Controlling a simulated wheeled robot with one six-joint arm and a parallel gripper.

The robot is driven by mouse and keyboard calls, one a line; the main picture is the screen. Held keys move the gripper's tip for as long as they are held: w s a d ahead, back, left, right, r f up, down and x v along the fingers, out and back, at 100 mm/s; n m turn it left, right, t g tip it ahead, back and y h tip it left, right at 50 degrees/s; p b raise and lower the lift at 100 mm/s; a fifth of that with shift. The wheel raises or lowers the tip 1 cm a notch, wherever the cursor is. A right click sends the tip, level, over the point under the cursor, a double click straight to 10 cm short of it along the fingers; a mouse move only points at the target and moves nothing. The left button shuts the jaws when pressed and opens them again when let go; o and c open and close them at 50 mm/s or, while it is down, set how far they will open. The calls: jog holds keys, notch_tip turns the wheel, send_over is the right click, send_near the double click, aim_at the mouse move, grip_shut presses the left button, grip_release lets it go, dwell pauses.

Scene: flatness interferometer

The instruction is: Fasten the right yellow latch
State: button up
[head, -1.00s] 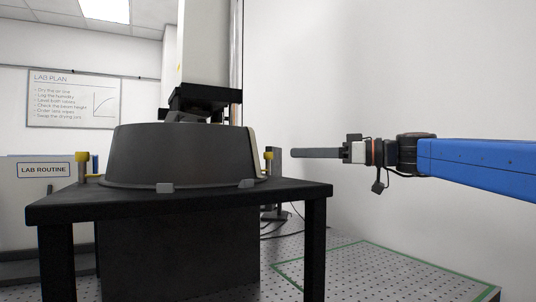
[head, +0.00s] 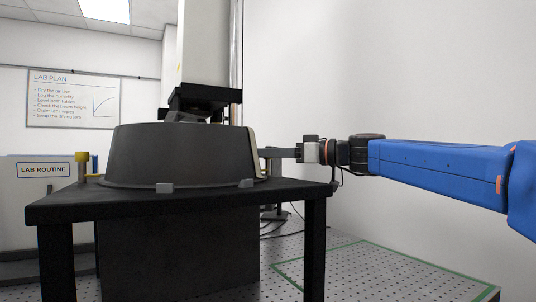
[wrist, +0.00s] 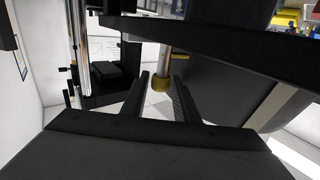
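The right yellow latch (wrist: 162,85) shows in the wrist view as a yellow knob on a pale post, between the two dark fingers of my gripper. The fingers stand apart on either side of the knob, with gaps visible. In the head view my gripper (head: 270,152) reaches in from the right, its tips at the right edge of the dark round housing (head: 180,152). There the fingers hide the right latch. The left yellow latch (head: 82,157) stands upright at the table's left side.
The housing sits on a black table (head: 150,203). A tall white column (head: 205,45) rises behind it. A perforated optical bench (head: 350,270) lies low at the right. The space in front of the right wall is clear around my arm.

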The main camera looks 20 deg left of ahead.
grip_shut()
jog(key=shift+s+m+t, duration=0.15)
jog(key=shift+m+t, duration=0.55)
jog(key=shift+t, duration=0.4)
jog(key=shift+m+t+h, duration=0.5)
jog(key=shift+m+t, duration=0.5)
jog(key=shift+t, duration=0.5)
grip_release()
